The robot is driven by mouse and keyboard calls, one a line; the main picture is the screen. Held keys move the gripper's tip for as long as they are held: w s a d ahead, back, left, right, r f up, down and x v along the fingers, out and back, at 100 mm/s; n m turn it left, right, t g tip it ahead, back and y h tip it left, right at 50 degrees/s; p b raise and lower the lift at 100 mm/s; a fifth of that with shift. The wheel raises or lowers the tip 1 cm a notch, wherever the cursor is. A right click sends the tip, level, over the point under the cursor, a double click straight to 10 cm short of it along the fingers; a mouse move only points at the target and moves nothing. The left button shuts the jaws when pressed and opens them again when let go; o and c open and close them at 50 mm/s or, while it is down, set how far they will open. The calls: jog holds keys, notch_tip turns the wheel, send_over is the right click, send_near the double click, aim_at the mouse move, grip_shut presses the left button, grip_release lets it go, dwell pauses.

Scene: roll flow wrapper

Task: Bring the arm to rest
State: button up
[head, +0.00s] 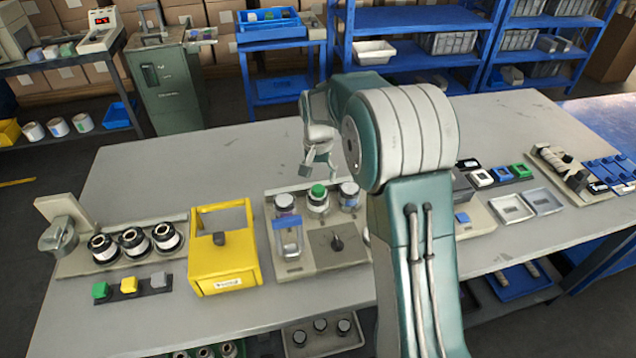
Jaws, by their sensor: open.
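My arm rises in the foreground of the head view, right of centre, and its end reaches over the long grey worktable (150,160). My gripper (317,177) is open and empty. It hangs with its fingers pointing down, in line with the jars on the beige station (290,268). I cannot tell how high it is above them. That station carries a white-capped jar (284,203), a green-capped jar (318,196), another pale-capped jar (349,192) and a dark knob (337,243). My arm hides part of the table behind it.
A yellow box (222,262) stands left of the station, beside several black-and-white rolls (133,240) and coloured blocks (128,284). Trays (511,209) and small parts lie at the right. Blue shelves (430,20) and a green cabinet (168,85) stand behind. The table's back left is clear.

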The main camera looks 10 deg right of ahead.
notch_tip(320, 180, up, 8)
jog(key=shift+a+r, duration=0.15)
jog(key=s+r+n+t, duration=0.1)
jog(key=s+r, duration=0.4)
jog(key=s, duration=0.3)
jog(key=s+r+n+t, duration=0.2)
jog(key=s+r, duration=0.3)
jog(key=s, duration=0.2)
jog(key=s+f+n+t, duration=0.2)
jog(key=s, duration=1.4)
jog(key=shift+s+f+n+t, duration=0.3)
jog(key=shift+f, duration=0.05)
